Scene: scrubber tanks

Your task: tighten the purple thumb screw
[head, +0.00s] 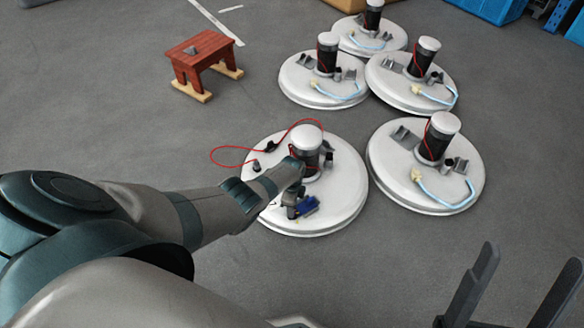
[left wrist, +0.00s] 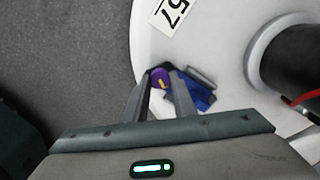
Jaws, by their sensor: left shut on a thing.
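The purple thumb screw (left wrist: 160,78) shows in the left wrist view between the fingertips of my left gripper (left wrist: 161,72), with a small yellow mark on it. The gripper is shut on it. In the head view, my left gripper (head: 293,208) reaches down to the front of the nearest white round tank lid (head: 345,195); the screw is hidden there. A blue part (head: 308,207) sits just right of the fingers and also shows in the left wrist view (left wrist: 203,98). My right gripper (head: 522,262) is open and empty at the lower right.
A dark motor cylinder with a white cap (head: 306,135) stands on the lid, and a loose red cable (head: 228,164) loops out to its left. Several similar lids with blue hoses stand behind and to the right. A red wooden stool (head: 200,55) stands back left. Grey floor is clear between.

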